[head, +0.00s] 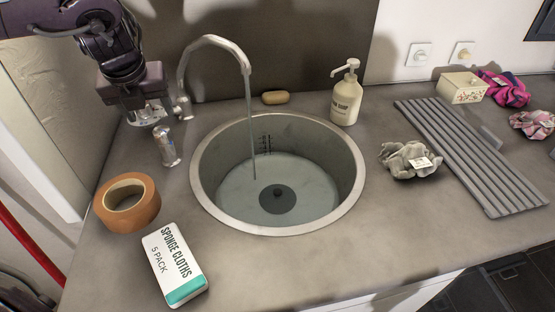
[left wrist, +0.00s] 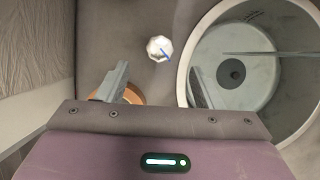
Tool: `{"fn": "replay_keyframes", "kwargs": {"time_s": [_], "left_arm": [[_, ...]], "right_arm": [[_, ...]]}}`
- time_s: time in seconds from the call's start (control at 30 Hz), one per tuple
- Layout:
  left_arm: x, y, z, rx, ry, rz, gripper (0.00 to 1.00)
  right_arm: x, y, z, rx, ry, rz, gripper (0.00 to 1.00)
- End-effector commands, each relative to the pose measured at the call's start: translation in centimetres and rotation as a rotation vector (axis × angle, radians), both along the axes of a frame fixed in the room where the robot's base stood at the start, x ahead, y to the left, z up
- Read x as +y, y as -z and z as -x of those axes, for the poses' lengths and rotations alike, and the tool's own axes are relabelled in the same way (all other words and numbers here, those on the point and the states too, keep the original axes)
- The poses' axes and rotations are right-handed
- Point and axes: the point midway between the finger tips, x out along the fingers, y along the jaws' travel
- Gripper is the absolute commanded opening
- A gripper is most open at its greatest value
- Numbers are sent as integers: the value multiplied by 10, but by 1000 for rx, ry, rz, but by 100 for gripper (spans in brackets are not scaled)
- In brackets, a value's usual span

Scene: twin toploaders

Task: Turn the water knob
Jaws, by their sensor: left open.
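The water knob (head: 167,148) is a short silvery post with a faceted top, standing on the counter left of the sink. In the left wrist view it is a pale faceted knob (left wrist: 159,48) with a blue mark. My left gripper (head: 147,113) hangs just behind and left of the knob in the head view. It is open and empty. In the left wrist view the knob lies above the gap between the fingers (left wrist: 158,87), apart from them. The curved metal faucet (head: 215,41) stands behind the sink, with a thin stream of water falling from it. My right gripper is out of view.
The round sink (head: 199,185) is right of the knob. An orange tape roll (head: 147,206) and a sponge cloths box (head: 174,264) lie in front. Soap bar (head: 275,98), soap bottle (head: 345,98), grey cloth (head: 407,158) and drying rack (head: 468,155) are farther right.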

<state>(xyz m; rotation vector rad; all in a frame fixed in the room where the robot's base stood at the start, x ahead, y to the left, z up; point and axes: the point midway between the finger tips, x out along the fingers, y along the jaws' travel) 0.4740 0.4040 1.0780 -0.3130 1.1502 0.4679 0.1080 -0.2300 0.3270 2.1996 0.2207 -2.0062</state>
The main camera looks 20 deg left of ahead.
Motion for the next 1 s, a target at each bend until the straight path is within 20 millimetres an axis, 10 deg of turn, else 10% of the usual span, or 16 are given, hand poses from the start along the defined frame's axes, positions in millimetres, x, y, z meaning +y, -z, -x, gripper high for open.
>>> {"fn": "replay_keyframes", "kwargs": {"time_s": [0.57,1.0], "left_arm": [[1,-2,-1,4,-41,17,60],[22,-13,-29,87,-1100,347,60]], "right_arm": [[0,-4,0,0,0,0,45],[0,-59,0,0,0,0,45]]}}
